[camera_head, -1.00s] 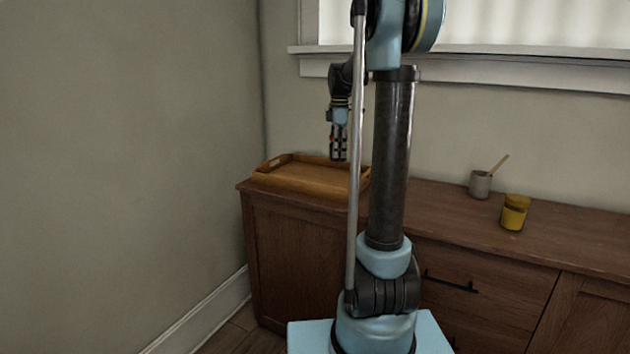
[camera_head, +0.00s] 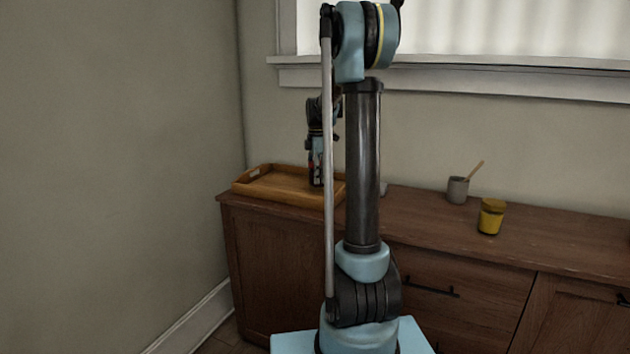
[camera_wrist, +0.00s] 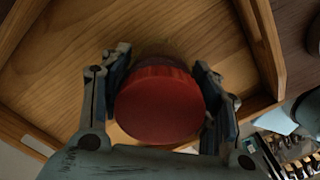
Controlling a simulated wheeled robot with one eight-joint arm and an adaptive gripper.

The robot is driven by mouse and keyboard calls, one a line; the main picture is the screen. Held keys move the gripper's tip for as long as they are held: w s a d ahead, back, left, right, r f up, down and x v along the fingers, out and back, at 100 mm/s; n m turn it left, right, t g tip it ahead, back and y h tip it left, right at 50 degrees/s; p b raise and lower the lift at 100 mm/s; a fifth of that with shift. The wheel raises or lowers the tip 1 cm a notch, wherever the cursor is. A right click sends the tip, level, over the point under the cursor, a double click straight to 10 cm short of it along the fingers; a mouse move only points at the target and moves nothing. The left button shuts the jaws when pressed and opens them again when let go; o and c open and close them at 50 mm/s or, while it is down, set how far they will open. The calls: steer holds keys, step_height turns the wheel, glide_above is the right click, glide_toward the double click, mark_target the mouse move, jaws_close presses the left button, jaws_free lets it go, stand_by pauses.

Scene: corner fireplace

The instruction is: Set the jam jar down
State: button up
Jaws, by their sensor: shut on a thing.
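The jam jar (camera_wrist: 160,102) has a red lid and sits between the two fingers of my gripper (camera_wrist: 162,95) in the wrist view. The fingers press on it from both sides. In the head view my gripper (camera_head: 316,178) points down over the wooden tray (camera_head: 262,186), with a little of the dark red jar showing between the fingers. The tray's slatted floor (camera_wrist: 75,60) lies below the jar in the wrist view. I cannot tell whether the jar's base touches the tray.
The tray stands at the left end of the brown sideboard (camera_head: 420,220). A grey cup (camera_head: 457,190) with a wooden stick and a yellow jar (camera_head: 491,217) stand further right. The window sill (camera_head: 450,82) is behind. The sideboard top between tray and cup is largely clear.

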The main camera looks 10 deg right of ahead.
steer(key=shift+f, duration=0.75)
steer(key=o, duration=1.3)
steer(key=shift+f, duration=0.1)
steer(key=shift+o, duration=0.2)
